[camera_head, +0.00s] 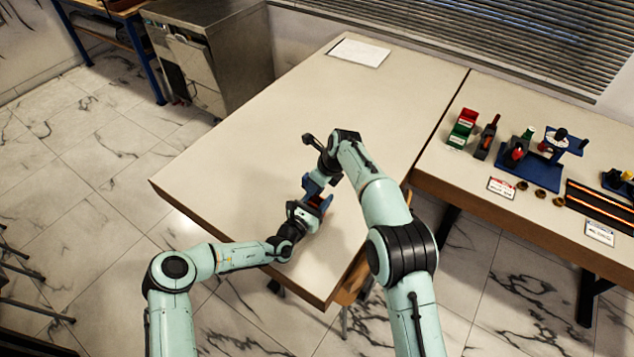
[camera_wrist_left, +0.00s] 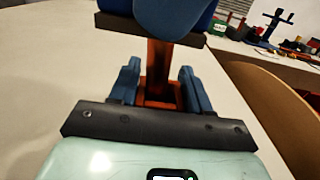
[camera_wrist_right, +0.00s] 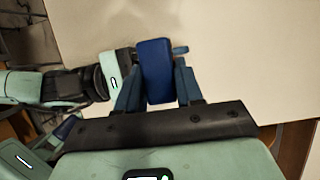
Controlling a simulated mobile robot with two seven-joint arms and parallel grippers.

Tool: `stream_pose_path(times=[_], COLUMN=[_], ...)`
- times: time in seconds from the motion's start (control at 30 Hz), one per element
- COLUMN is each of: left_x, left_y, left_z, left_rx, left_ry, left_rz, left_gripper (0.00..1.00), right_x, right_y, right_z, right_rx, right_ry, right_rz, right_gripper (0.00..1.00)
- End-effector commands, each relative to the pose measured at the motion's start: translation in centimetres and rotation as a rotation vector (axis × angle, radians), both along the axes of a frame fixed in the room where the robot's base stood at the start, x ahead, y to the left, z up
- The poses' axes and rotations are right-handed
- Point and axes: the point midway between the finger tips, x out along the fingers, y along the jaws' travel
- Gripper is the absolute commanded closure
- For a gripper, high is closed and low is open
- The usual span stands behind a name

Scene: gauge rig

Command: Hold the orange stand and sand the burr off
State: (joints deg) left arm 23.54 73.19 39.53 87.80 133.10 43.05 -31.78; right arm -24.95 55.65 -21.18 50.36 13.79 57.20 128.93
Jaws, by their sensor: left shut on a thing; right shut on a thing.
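The orange stand (camera_wrist_left: 160,60) rises between the fingers of my left gripper (camera_wrist_left: 160,88), which is shut on it. In the head view the stand (camera_head: 316,200) shows only in part, among both grippers near the table's front edge. My right gripper (camera_wrist_right: 158,85) is shut on a blue block (camera_wrist_right: 157,62). In the left wrist view a dark slab (camera_wrist_left: 115,22) with blue above it lies across the stand's top; I cannot tell whether they touch. The burr cannot be made out.
The pale table (camera_head: 240,145) is mostly clear, with a white sheet (camera_head: 359,52) at the back. A side table on the right holds a blue fixture (camera_head: 535,172), a red and green holder (camera_head: 462,128), several small rings and labels.

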Motion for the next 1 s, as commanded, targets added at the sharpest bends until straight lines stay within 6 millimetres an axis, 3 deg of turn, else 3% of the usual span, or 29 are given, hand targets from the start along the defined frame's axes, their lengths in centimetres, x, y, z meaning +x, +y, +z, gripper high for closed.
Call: stream_pose_path(times=[0.03, 0.6, 1.0], left_x=[0.0, 0.0, 0.0], left_y=[-0.2, -0.1, 0.0], left_z=[0.1, 0.1, 0.1], left_rx=[-0.002, -0.003, -0.003], left_ry=[-0.003, -0.001, -0.001], left_rz=[-0.003, -0.001, 0.001], left_gripper=[0.86, 0.86, 0.86], right_x=[-0.4, -1.9, -2.0], right_y=[-0.1, -2.6, -2.8], right_z=[-0.7, -0.7, -0.8], right_rx=[-0.003, -0.007, -0.01], right_ry=[0.014, 0.015, 0.015], right_rz=[0.003, 0.001, 0.001], right_gripper=[0.96, 0.96, 0.96])
